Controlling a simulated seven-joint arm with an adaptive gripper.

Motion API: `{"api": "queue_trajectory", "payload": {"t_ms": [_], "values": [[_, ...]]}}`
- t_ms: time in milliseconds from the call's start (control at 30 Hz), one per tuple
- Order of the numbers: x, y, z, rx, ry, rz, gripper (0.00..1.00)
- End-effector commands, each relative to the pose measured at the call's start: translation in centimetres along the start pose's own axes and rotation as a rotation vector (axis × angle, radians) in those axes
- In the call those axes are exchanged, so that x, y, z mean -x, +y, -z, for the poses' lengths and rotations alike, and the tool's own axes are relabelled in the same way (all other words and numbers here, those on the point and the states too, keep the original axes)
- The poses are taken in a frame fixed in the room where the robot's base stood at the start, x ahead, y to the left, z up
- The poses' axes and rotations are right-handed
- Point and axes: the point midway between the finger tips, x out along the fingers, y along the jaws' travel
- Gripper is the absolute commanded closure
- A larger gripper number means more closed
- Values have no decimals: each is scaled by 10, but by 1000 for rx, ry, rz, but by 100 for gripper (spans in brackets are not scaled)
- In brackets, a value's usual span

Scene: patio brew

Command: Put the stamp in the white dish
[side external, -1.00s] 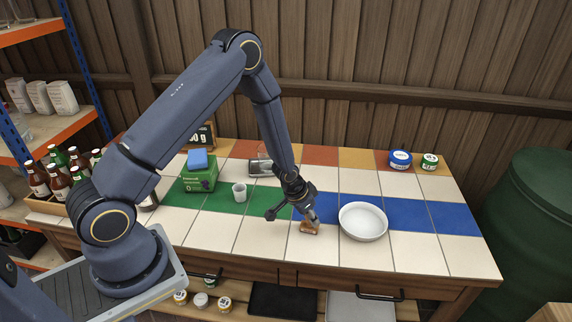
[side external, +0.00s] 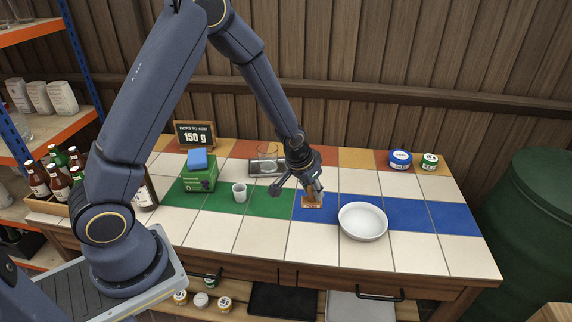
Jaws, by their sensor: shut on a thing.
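The stamp (side external: 312,202) is a small brown wooden piece in the side external view. My gripper (side external: 314,190) is shut on it from above and hides its upper part. The stamp appears raised above the tiled tabletop, in front of the blue tiles. The white dish (side external: 363,222) is round and shallow and stands just to the right of the stamp. The dish looks empty, and the stamp is apart from it.
A small white cup (side external: 239,192), a green box (side external: 199,178) with a blue block (side external: 197,159) on it, and a scale with a glass (side external: 267,160) stand to the left. A blue tin (side external: 400,160) and a green-lidded jar (side external: 429,162) stand at the back right. The front tiles are clear.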

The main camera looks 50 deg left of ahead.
Motion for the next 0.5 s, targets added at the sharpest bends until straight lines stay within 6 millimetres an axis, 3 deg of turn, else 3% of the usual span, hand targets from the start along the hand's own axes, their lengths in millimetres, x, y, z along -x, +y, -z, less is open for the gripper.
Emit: {"api": "queue_trajectory", "payload": {"t_ms": [133, 267, 367, 500], "values": [[17, 38, 9, -11, 5, -5, 100], [22, 61, 13, -62, 2, -27, 100], [13, 70, 20, -77, 0, -32, 100], [-15, 75, 45, -76, 0, -32, 100]]}}
